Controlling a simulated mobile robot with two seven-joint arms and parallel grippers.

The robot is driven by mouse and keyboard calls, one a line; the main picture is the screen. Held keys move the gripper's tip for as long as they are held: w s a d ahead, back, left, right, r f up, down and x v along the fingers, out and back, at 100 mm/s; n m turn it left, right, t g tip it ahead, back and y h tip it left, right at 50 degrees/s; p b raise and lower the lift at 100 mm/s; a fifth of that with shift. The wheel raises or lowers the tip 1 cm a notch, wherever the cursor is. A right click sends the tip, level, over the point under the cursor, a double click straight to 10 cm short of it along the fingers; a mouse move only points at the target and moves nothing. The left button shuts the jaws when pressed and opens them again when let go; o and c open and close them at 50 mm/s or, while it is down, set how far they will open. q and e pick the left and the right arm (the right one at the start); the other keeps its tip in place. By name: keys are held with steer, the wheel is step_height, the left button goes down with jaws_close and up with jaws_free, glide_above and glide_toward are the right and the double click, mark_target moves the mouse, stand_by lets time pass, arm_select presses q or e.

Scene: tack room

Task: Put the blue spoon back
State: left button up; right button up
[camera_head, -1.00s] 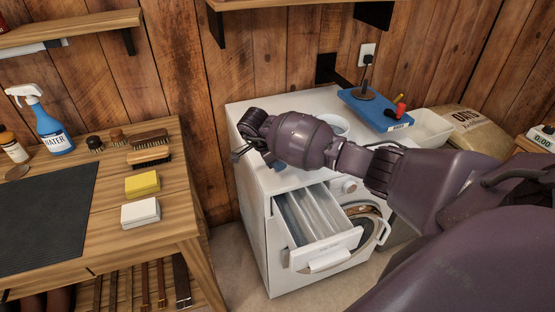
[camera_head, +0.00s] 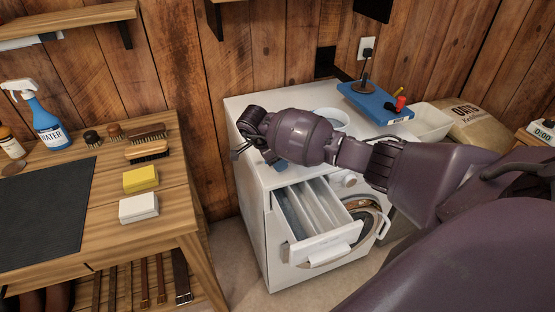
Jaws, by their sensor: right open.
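My right arm reaches in from the right over the white washing machine (camera_head: 272,98). My right gripper (camera_head: 240,152) is open above the left part of the machine's top, seen from behind and small. A small blue piece (camera_head: 279,166) shows just under the wrist, mostly hidden by it; I cannot tell whether it is the blue spoon or whether the gripper touches it. The machine's detergent drawer (camera_head: 324,243) is pulled out, with long compartments inside. My left gripper is not in view.
A white bowl (camera_head: 333,113) stands behind my arm. A wooden table (camera_head: 178,205) at left holds brushes, sponges and a spray bottle (camera_head: 46,122).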

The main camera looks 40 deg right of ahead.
steer(key=v, duration=1)
steer(key=shift+r, duration=0.35)
steer(key=shift+a+r, duration=0.1)
step_height(320, 180, up, 8)
steer(key=p, duration=0.4)
steer(key=shift+p, duration=0.35)
